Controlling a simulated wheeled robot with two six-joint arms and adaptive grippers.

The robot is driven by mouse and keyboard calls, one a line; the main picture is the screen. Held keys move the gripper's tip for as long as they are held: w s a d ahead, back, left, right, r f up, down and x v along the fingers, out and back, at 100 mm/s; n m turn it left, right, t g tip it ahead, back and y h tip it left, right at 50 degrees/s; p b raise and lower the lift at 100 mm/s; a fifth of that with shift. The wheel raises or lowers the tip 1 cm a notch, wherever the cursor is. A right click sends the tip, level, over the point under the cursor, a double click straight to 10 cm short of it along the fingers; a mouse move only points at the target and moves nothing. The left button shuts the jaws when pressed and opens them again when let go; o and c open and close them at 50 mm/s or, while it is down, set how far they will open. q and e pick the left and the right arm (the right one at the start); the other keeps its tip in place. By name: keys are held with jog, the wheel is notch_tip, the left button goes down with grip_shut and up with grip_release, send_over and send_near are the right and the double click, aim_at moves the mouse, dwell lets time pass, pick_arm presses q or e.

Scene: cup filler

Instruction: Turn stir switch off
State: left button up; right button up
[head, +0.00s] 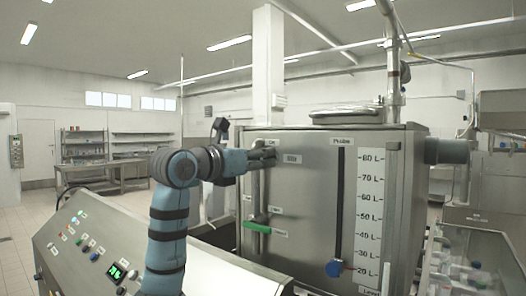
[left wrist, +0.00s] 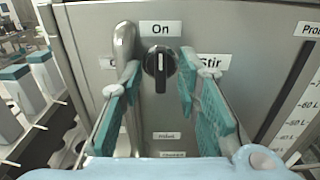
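The stir switch (left wrist: 160,67) is a black round knob with a raised bar, on the steel front of the tank. Its bar stands upright, in line with the "On" label (left wrist: 160,29) above it. A "Stir" label (left wrist: 214,62) is to its right. A label on its left is mostly hidden by a pipe and a finger. My left gripper (left wrist: 160,85) is open, with one teal-padded finger on each side of the knob; I cannot tell whether they touch it. In the head view, the left gripper (head: 262,158) reaches the tank front and hides the knob. My right gripper is not in view.
A vertical pipe (left wrist: 127,45) runs close beside the left finger. A green-handled valve (head: 257,227) sits below the gripper. The level gauge (head: 338,205) is to the right. A sloped control panel (head: 75,240) stands in front at the left.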

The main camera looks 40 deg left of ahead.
pick_arm(q)
jog(key=shift+w, duration=0.4)
